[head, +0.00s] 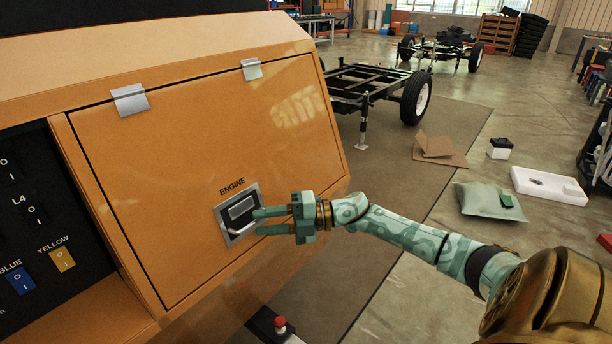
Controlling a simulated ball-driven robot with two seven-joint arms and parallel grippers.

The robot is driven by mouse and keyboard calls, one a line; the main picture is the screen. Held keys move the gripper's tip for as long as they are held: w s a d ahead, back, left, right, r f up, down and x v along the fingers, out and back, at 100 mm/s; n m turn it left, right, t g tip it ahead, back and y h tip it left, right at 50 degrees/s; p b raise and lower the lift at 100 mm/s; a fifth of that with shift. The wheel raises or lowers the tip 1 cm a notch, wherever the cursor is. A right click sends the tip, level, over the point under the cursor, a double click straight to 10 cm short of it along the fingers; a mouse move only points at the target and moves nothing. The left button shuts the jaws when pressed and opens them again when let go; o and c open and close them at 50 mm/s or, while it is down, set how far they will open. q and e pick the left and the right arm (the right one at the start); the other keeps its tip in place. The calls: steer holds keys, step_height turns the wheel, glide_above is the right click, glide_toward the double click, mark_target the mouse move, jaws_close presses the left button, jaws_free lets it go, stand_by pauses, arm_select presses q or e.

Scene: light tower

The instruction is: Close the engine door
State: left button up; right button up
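The orange engine door (190,160) fills the slanted side of the light tower. It hangs from two silver hinges (130,99) along its top edge and looks flush or nearly flush with its frame; I cannot tell if it is latched. A silver latch with a dark recess (238,212) sits low on the door under the word ENGINE. My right gripper (259,221) is at the right edge of this latch, its two fingers apart and pointing left. Whether the fingertips touch the latch is unclear. My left gripper is not in view.
A black switch panel (35,220) with blue and yellow switches is left of the door. A red-topped jack (280,324) stands below. A wheeled chassis (375,85), cardboard (438,147), a green cushion (488,201) and a white tray (548,185) lie farther right on the floor.

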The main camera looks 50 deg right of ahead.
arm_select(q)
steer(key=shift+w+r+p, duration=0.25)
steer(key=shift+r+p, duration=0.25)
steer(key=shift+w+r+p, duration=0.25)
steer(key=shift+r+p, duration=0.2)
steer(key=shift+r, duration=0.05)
arm_select(e)
steer(key=v, duration=1.3)
steer(key=shift+s, duration=0.15)
